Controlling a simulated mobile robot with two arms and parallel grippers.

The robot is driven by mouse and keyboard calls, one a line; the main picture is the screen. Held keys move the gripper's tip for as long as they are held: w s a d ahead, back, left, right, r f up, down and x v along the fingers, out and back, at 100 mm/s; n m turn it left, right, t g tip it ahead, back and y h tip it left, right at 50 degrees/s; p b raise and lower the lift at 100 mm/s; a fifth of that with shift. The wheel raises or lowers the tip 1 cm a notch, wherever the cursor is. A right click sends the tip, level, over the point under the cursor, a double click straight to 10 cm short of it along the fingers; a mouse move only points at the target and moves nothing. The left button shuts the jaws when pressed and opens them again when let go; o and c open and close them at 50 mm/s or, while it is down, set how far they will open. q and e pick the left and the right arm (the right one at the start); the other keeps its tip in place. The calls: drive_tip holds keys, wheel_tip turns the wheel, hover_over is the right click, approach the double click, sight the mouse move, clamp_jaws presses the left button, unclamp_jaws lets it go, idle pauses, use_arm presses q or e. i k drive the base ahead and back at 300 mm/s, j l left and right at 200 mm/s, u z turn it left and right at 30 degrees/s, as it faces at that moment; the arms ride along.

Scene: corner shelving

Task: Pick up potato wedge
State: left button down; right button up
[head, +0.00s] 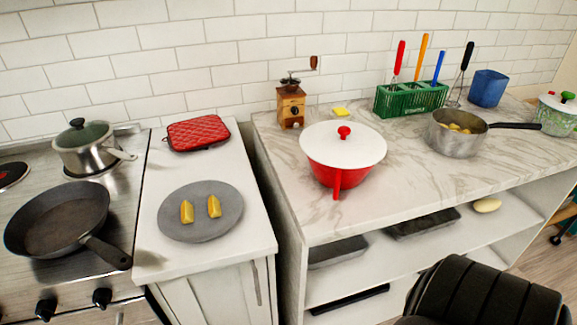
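Two yellow potato wedges lie apart on a round grey plate (200,232) on the white counter left of the gap. The left wedge (187,212) and the right wedge (214,206) both stand out clearly, with nothing on them. Several yellow pieces (455,128) sit in a steel saucepan (458,142) on the marble counter; I cannot tell whether they are potato wedges too. Neither of my grippers is in view.
Left of the plate, a black frying pan (55,222) and a lidded pot (84,150) stand on the stove. A red quilted pad (198,133) lies behind the plate. A red pot with white lid (342,158) stands on the marble counter. A black ribbed shape (485,295) fills the bottom right.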

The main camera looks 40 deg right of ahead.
sight(215, 210)
drive_tip(key=z, duration=0.8)
